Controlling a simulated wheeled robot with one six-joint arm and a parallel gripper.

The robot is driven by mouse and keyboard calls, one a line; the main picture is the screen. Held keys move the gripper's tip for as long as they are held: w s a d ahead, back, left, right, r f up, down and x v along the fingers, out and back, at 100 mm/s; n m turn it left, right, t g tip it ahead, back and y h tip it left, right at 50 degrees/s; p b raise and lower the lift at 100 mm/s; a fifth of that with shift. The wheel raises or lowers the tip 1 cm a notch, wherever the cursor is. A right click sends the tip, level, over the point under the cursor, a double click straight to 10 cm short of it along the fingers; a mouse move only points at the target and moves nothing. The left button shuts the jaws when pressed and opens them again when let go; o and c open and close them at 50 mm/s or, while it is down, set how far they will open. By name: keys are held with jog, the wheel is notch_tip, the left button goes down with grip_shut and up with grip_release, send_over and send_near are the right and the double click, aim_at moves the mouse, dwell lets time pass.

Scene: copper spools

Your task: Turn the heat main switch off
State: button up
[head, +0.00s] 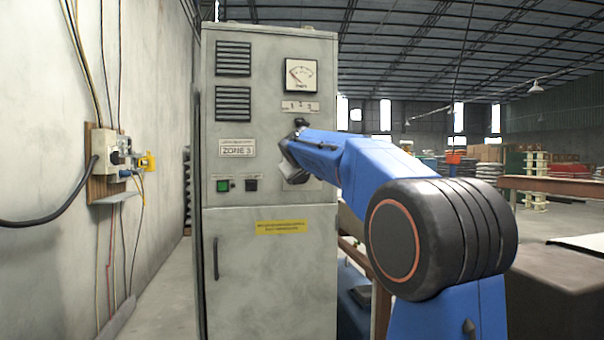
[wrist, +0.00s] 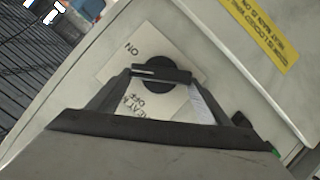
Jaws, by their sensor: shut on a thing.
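The heat main switch is a round black knob (wrist: 158,88) on a pale square plate (wrist: 189,55) marked ON and OFF. My gripper (wrist: 160,74) is shut on the knob's grip bar in the wrist view, with one finger on each side. A pale line shows on the bar's left part; I cannot tell which marking it points at. In the head view my gripper (head: 290,160) is at the front of the grey cabinet (head: 268,270) and hides the knob. Part of the plate (head: 297,184) shows beneath it.
A yellow warning label (head: 281,227) is below the switch. A green button (head: 223,186) and a black one (head: 251,185) are to its left. A ZONE 3 label (head: 237,148) and a dial meter (head: 301,75) are above. A wall socket box (head: 108,152) with cables is at left.

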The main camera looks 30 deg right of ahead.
jog(key=n+h, duration=0.1)
jog(key=n, duration=0.2)
jog(key=f+n+t+h, duration=0.1)
jog(key=n, duration=0.1)
jog(key=n+h, duration=0.2)
jog(key=n, duration=0.1)
jog(key=shift+w+a+f+n+t, duration=0.1)
jog(key=shift+a+f+n+t, duration=0.2)
jog(key=shift+a, duration=0.1)
dwell(0.6)
jog(key=o, duration=1)
jog(key=shift+o, duration=0.2)
jog(key=v, duration=1.7)
jog(key=shift+a, duration=0.2)
jog(key=shift+f, duration=0.15)
